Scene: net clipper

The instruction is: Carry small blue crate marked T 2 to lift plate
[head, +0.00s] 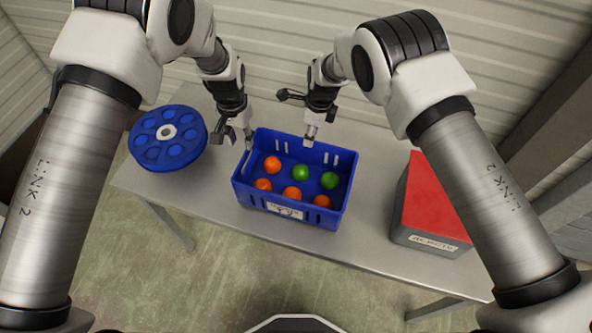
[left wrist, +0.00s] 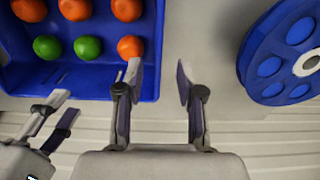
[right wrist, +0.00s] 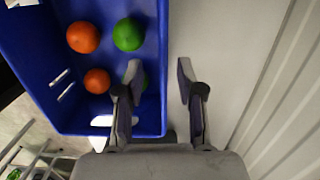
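The small blue crate (head: 241,188) stands upright on the table and holds several orange and green balls. A white label (head: 285,210) is on its front; I cannot read it surely. My left gripper (head: 237,140) is open at the crate's back left corner. In the left wrist view its fingers (left wrist: 159,78) are apart, either side of the line of the crate's wall (left wrist: 152,92). My right gripper (head: 308,137) is near the back wall. In the right wrist view its open fingers (right wrist: 160,75) lie either side of a crate wall (right wrist: 160,110). Contact is not clear.
A blue disc with round recesses (head: 168,137) lies left of the crate; it also shows in the left wrist view (left wrist: 268,68). A grey box with a red top (head: 432,205) stands at the right. The table (head: 375,150) is bare between crate and box. A ribbed wall is behind.

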